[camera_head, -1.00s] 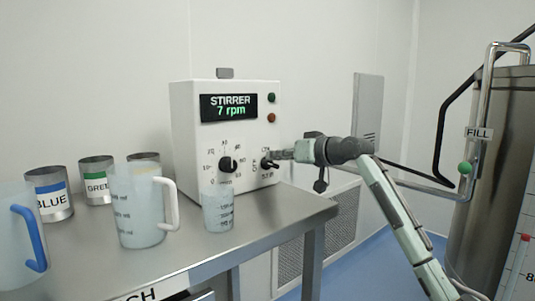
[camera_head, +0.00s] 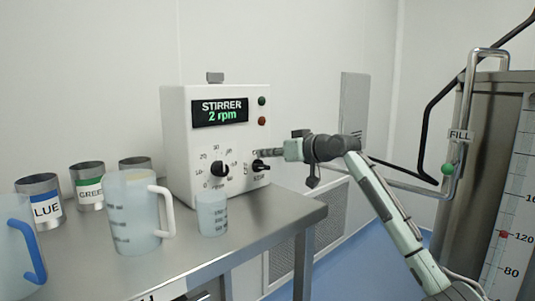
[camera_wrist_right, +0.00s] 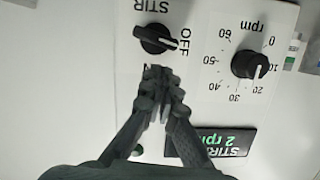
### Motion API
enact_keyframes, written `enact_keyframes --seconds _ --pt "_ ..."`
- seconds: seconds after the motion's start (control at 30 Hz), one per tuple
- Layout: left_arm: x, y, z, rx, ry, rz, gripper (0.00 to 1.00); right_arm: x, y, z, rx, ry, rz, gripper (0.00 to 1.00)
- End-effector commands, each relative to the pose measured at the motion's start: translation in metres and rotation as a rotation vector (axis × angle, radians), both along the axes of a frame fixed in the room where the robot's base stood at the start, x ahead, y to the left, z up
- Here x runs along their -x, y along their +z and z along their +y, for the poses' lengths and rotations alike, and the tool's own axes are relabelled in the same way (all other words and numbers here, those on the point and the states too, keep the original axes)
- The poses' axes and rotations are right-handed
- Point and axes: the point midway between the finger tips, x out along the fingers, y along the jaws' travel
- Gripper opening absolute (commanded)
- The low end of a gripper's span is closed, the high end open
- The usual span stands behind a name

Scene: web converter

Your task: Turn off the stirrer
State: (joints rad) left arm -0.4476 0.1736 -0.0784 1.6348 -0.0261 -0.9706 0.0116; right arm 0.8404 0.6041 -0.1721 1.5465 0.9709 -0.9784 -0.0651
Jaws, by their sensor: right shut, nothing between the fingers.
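The stirrer (camera_head: 225,140) is a white box on the steel table, and its display (camera_head: 220,112) reads 2 rpm in green. Its black STIR switch knob (camera_head: 260,166) is at the lower right of the front face. In the right wrist view the knob (camera_wrist_right: 156,39) has its bar lying toward the OFF label (camera_wrist_right: 185,42). My right gripper (camera_head: 260,154) is shut and empty, just above the knob in the head view. Its fingertips (camera_wrist_right: 160,78) show apart from the knob in the wrist view and partly cover the other label. My left gripper is not in view.
The rpm dial (camera_head: 219,169) is left of the switch. A small beaker (camera_head: 212,214), a clear jug (camera_head: 134,212) and several metal cans stand on the table (camera_head: 265,223). A steel tank (camera_head: 488,170) with a FILL pipe is at the right.

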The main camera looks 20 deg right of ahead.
Motion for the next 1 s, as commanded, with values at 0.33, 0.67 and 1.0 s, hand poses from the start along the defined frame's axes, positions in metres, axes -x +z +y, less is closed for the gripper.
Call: enact_keyframes --seconds 0.33,0.67,1.0 --pt "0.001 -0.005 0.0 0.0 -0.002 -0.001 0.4 0.025 0.026 -0.01 0.004 -0.002 -0.002 0.0" --pt "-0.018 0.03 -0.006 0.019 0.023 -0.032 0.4 0.075 0.039 -0.032 0.004 -0.003 -0.001 0.0" --pt "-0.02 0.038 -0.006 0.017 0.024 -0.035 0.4 0.088 0.045 -0.037 0.001 -0.001 -0.001 0.0"
